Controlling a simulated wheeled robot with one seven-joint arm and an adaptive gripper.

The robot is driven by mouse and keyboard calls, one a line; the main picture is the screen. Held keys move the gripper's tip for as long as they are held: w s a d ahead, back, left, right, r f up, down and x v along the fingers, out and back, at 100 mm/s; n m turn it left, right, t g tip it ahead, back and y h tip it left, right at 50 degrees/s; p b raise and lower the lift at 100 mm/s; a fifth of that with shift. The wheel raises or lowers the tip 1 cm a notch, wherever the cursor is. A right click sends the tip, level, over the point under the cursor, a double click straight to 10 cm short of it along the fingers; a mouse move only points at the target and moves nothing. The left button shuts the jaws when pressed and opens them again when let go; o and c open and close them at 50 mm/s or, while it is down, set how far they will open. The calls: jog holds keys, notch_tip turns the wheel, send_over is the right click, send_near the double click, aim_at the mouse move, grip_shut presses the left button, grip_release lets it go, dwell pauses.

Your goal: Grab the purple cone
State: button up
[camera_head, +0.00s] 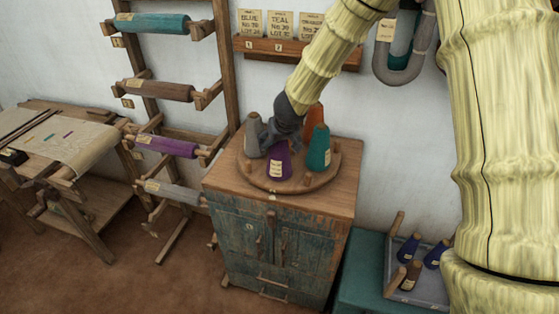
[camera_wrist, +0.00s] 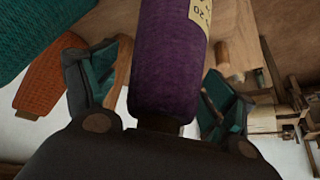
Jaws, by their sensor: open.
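The purple cone (camera_head: 279,163) stands on a round wooden turntable (camera_head: 300,185) on top of a cabinet, with a pale label on its side. My gripper (camera_head: 281,148) is at its upper part in the head view. In the wrist view the purple cone (camera_wrist: 168,60) fills the upper middle, its narrow end towards the palm. The open fingers (camera_wrist: 158,90) lie one on each side of the cone, with a gap visible on both sides. Part of the cone's top is hidden by my gripper in the head view.
Close around it on the turntable stand a grey cone (camera_head: 252,135), a teal cone (camera_head: 319,148) and an orange cone (camera_head: 312,119). Short wooden pegs rise from the turntable. A rack of yarn rolls (camera_head: 165,147) stands left; a tray (camera_head: 418,285) with cones lies lower right.

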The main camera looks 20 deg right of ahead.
jog(key=shift+w+f, duration=0.1)
jog(key=shift+f, duration=0.1)
jog(key=c, duration=1.6)
jog(key=shift+o, duration=0.2)
jog(key=shift+r, duration=0.1)
